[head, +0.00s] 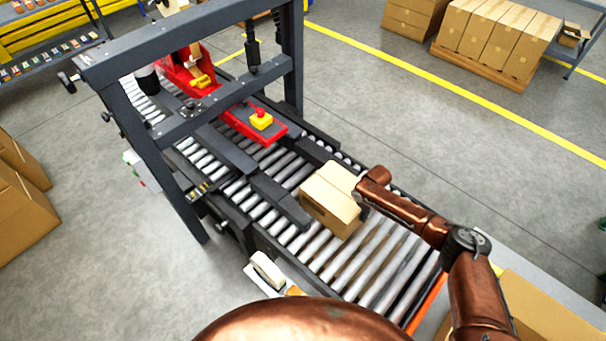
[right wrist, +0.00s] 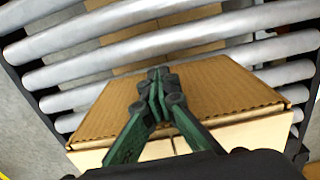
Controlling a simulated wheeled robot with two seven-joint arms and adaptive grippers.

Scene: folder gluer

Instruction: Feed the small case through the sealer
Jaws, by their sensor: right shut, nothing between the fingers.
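The small case (head: 331,199) is a closed tan carton on the roller conveyor (head: 372,262), just in front of the sealer (head: 240,118). It lies beside the dark side guides at the sealer's entry. My right gripper (head: 364,199) is at the case's right side, with its fingers mostly hidden in the head view. In the right wrist view the case (right wrist: 205,92) fills the middle, and my green gripper fingers (right wrist: 158,95) are closed together against or just over it, holding nothing. I cannot tell whether they touch it. My left gripper is not in view.
Bare rollers lie behind the case.

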